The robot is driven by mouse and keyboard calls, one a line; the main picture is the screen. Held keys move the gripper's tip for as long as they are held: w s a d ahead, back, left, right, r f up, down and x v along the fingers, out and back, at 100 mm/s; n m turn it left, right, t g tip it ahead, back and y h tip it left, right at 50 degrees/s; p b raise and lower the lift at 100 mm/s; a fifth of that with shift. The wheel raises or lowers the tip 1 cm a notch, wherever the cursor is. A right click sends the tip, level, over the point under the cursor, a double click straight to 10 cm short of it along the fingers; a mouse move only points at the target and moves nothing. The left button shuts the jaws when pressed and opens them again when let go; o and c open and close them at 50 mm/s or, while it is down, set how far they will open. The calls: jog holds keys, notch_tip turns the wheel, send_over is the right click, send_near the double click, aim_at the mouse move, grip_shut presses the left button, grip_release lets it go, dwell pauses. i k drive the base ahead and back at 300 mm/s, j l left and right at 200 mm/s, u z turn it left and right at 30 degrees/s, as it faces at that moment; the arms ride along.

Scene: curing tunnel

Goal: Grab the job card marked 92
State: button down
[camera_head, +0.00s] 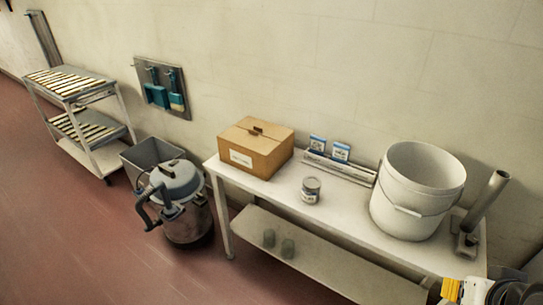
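Two small blue-and-white cards stand side by side in a light rack on the white table, against the wall: a left card (317,143) and a right card (340,151). The rack (338,168) is long and low. The print on the cards is too small to read, so I cannot tell which one, if either, is marked 92. No gripper fingers can be made out. A grey part with a yellow piece shows at the bottom right corner, cut off by the picture edge and well apart from the cards.
The white table (270,190) also holds a cardboard box (262,150) left of the rack, a tin (311,190) in front, a large white bucket (415,190) to the right and a grey angled tube (485,210). A vacuum cleaner (185,210) stands left of the table. Red floor is open at lower left.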

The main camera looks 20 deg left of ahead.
aim_at(341, 152)
jog(key=u, duration=0.55)
jog(key=i+j, duration=0.2)
jog(key=i+j+z, duration=0.1)
jog(key=j, duration=0.3)
jog(key=i+j+z, duration=0.1)
jog(key=i+j, duration=0.3)
jog(key=j, duration=0.25)
jog(key=i+j+z, duration=0.1)
jog(key=j, duration=0.25)
jog(key=i+j, duration=0.2)
jog(key=j, duration=0.15)
jog(key=z, duration=0.05)
